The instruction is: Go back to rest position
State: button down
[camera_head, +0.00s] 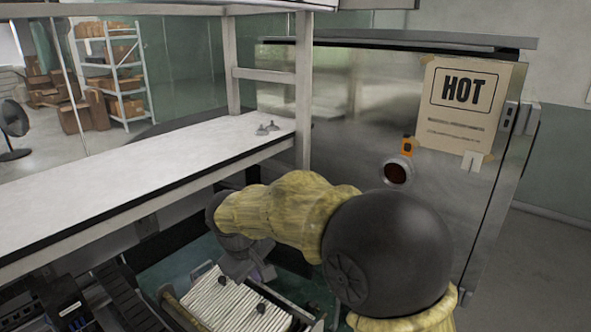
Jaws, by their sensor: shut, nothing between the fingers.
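My arm, in a yellowish cover with dark joints, reaches from the lower right toward the middle of the head view. My gripper (258,273) points down at the end of it, just above the far edge of a white ribbed surface (232,302). It is shut and holds nothing. Its fingertips are small and partly hidden in shadow, and I cannot tell whether they touch the surface. Small dark pieces (261,308) lie on the ribbed surface, one of them to the left of the gripper.
A white shelf (120,178) runs across the left, with small grey pieces (267,128) at its far end. A metal cabinet (345,110) with a HOT sign (463,92) stands behind my arm. Dark equipment (65,302) fills the lower left.

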jog(key=s+d+f+m, duration=0.2)
jog(key=s+d+m, duration=0.1)
jog(key=d, duration=0.6)
jog(key=s+d+f+m, duration=0.3)
jog(key=s+d, duration=0.3)
jog(key=d, duration=0.3)
jog(key=s+d+f+m+y, duration=0.1)
jog(key=s+d+f+m, duration=0.2)
jog(key=d, duration=0.6)
jog(key=shift+s+f+m+g, duration=0.25)
jog(key=shift+s+m+g, duration=0.15)
jog(key=shift+s+m, duration=0.45)
jog(key=shift+w+d, duration=0.1)
jog(key=shift+s, duration=0.2)
jog(key=shift+w, duration=0.15)
